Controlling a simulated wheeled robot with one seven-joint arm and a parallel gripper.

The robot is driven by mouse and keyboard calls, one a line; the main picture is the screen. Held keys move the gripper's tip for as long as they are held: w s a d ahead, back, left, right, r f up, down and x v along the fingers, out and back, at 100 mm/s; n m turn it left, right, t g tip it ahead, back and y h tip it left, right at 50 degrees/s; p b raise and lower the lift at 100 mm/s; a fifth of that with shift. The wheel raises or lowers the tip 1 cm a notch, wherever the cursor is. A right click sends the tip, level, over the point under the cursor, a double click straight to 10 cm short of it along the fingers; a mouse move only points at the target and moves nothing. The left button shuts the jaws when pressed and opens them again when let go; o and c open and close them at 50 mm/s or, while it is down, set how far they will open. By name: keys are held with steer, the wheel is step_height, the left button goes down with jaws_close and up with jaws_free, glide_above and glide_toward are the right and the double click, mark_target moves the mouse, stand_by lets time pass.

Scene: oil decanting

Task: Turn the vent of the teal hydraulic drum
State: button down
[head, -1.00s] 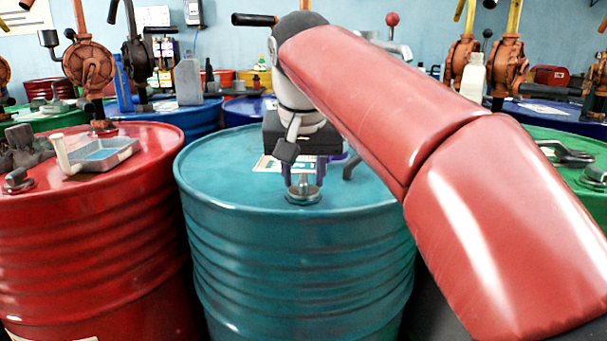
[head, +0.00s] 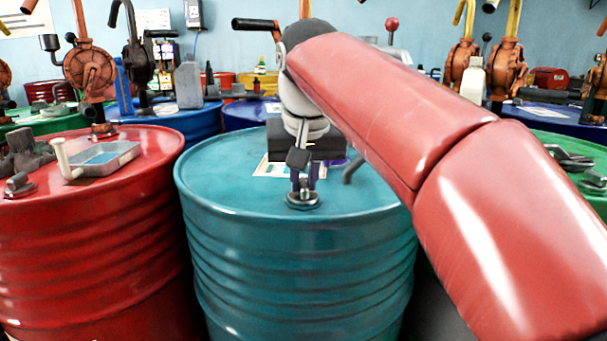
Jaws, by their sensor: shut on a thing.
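The teal drum (head: 300,270) stands upright in the middle of the head view. Its vent (head: 303,199), a small metal fitting, sits on the lid near the front rim. My gripper (head: 304,187) points down at the vent from above, its fingers shut on the vent's upper part. The fingers and the gripper body hide much of the vent's top. A paper label (head: 268,168) lies on the lid behind the gripper, partly covered. My red arm reaches in from the right over the lid.
A red drum (head: 90,250) at left carries a metal tray (head: 100,158) and a small fitting (head: 18,185). A green drum (head: 565,143) is at right, with metal tools (head: 572,160) on it. Rusty hand pumps (head: 90,70) stand behind. The teal lid's left side is clear.

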steer(key=n+y+p, duration=0.1)
steer(key=n, duration=0.2)
steer(key=shift+d+r, duration=0.1)
steer(key=shift+d, duration=0.05)
steer(key=n+y, duration=0.1)
steer(key=n, duration=0.1)
steer(key=n+g+p, duration=0.1)
steer(key=n, duration=0.2)
steer(key=shift+w+d+y, duration=0.1)
steer(key=shift+w+y, duration=0.05)
steer(key=shift+y, duration=0.25)
steer(key=n+g, duration=0.1)
steer(key=n, duration=0.1)
steer(key=n+y, duration=0.1)
steer(key=n, duration=0.1)
steer(key=shift+w+g, duration=0.1)
steer(key=shift+g, duration=0.3)
steer(key=n+g, duration=0.1)
steer(key=n, duration=0.3)
steer(key=shift+w+n, duration=0.1)
steer(key=shift+n, duration=0.2)
steer(key=shift+g, duration=0.4)
steer(key=c, duration=1.4)
jaws_free()
